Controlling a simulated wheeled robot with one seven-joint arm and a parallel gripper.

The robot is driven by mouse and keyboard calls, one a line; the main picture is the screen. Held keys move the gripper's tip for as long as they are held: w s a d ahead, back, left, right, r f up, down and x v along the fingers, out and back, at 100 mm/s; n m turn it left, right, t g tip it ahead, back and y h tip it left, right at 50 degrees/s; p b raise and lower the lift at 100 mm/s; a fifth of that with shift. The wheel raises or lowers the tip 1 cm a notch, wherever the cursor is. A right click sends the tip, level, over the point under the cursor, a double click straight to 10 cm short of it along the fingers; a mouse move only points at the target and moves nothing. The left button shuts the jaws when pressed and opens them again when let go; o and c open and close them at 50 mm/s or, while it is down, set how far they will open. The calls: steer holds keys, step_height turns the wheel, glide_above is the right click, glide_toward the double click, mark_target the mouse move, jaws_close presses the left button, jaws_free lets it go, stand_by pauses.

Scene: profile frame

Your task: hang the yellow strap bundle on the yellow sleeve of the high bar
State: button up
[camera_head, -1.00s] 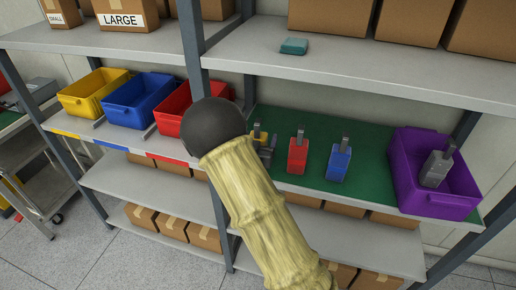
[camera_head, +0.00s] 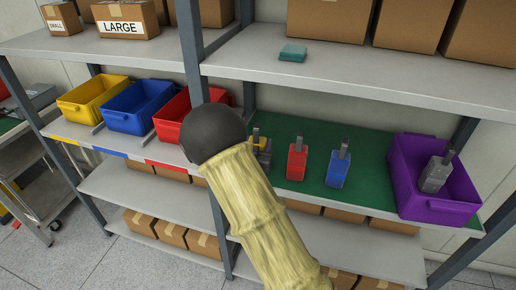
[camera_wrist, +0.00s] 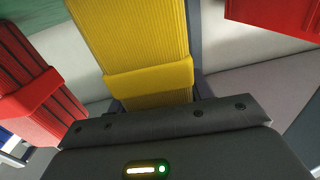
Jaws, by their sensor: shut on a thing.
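The yellow strap bundle (camera_wrist: 135,40) is ribbed, with a flat yellow band across it. It fills the upper middle of the wrist view. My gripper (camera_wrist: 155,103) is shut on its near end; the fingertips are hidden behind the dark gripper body. In the head view a little yellow (camera_head: 263,146) shows beside my arm, above the green mat (camera_head: 318,190), with most of that spot hidden. I cannot tell whether the bundle touches the mat. The high bar and its yellow sleeve do not show.
A red bundle (camera_head: 297,162) and a blue one (camera_head: 338,167) stand right of the yellow. A purple bin (camera_head: 440,205) holds a grey one. Yellow (camera_head: 92,100), blue (camera_head: 140,108) and red (camera_head: 175,118) bins stand left, beyond a post. A shelf (camera_head: 360,75) overhangs the mat.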

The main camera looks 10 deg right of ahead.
step_height(320, 180, up, 10)
steer(key=shift+f, duration=0.25)
stand_by(0.6)
